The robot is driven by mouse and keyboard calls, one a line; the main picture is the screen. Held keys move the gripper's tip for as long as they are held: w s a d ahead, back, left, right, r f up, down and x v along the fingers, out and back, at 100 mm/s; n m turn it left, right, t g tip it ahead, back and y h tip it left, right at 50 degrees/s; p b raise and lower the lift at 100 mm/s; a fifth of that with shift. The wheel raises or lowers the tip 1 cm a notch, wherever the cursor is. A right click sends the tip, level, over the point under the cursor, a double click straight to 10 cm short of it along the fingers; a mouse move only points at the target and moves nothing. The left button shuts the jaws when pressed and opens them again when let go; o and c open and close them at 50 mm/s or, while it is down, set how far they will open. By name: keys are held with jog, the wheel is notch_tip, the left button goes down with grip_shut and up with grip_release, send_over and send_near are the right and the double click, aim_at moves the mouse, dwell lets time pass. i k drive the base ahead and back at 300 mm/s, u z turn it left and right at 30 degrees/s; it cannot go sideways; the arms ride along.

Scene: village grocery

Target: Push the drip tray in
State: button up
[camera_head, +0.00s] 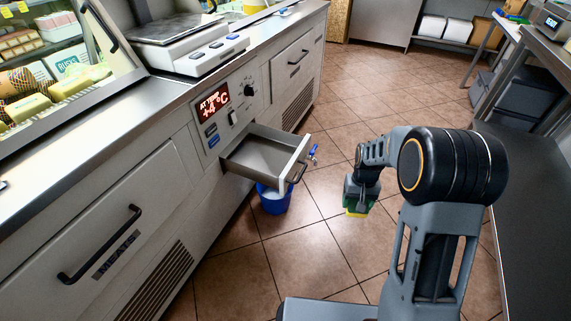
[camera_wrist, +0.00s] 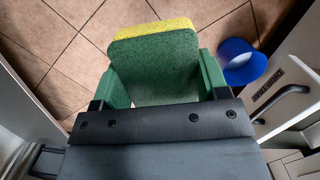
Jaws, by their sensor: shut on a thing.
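The drip tray (camera_head: 262,158) is a grey metal drawer standing pulled out of the counter front, below the red temperature display. It has a dark handle and a small blue-handled tap on its front. In the head view it looks empty. My gripper (camera_head: 358,194) is to the right of the tray front and apart from it, over the floor. My gripper is shut on a green and yellow sponge (camera_wrist: 155,60), whose yellow edge also shows in the head view (camera_head: 356,213).
A blue bucket (camera_head: 273,201) stands on the floor below the tray; it also shows in the wrist view (camera_wrist: 240,70). A closed drawer with a black handle (camera_head: 100,245) is left of the tray. A scale (camera_head: 190,50) sits on the counter. Tiled floor is clear beyond the tray.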

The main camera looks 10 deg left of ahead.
aim_at(270, 157)
jog(key=k, duration=1.2)
jog(key=u, duration=1.5)
jog(key=i, duration=0.5)
jog(key=z, duration=0.05)
